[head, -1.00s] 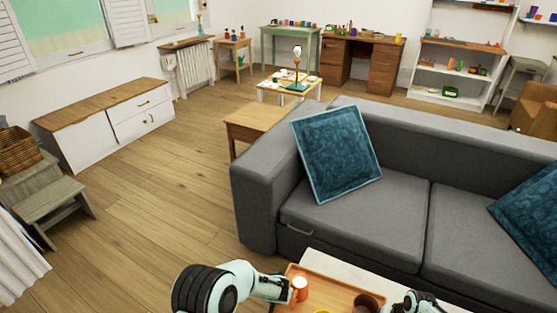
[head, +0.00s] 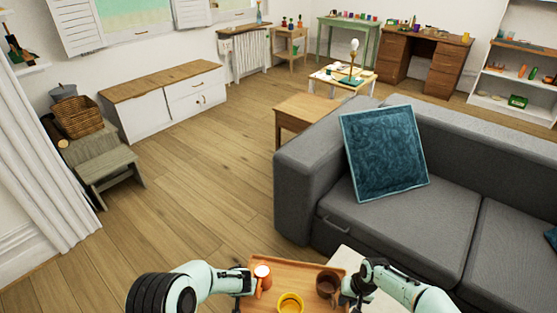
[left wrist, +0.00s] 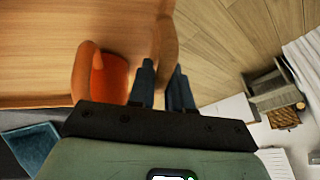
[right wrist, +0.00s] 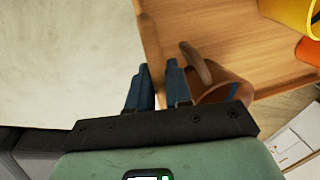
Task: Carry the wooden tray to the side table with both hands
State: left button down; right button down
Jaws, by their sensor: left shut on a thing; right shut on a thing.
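The wooden tray (head: 300,268) is at the bottom of the head view, between my two grippers. An orange mug (head: 262,277), a yellow mug (head: 290,303) and a brown mug (head: 328,284) stand on it. My left gripper (head: 248,284) is shut on the tray's left rim, beside the orange mug; the left wrist view shows the fingers at the rim (left wrist: 166,42). My right gripper (head: 349,290) is shut on the right rim, close to the brown mug (right wrist: 222,86). A bare wooden side table (head: 308,108) stands beyond the sofa's left end.
A grey sofa (head: 390,220) with a blue cushion (head: 385,152) fills the right. A pale table top (head: 372,296) lies right of the tray. A low cabinet (head: 165,100) and a step stool (head: 110,165) stand at the left. The wooden floor (head: 215,190) between is clear.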

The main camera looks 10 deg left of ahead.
aim_at(309, 107)
jog(key=u, duration=3.4)
jog(key=i+z, duration=0.15)
jog(key=i, duration=0.25)
jog(key=i+z, duration=0.2)
jog(key=z, duration=0.15)
jog(key=i+z, duration=0.5)
jog(key=z, duration=0.2)
jog(key=i+z, duration=0.15)
jog(key=z, duration=0.25)
jog(key=i+z, duration=0.3)
jog(key=i+l+z, duration=0.1)
jog(key=i+z, duration=0.2)
jog(key=k, duration=0.05)
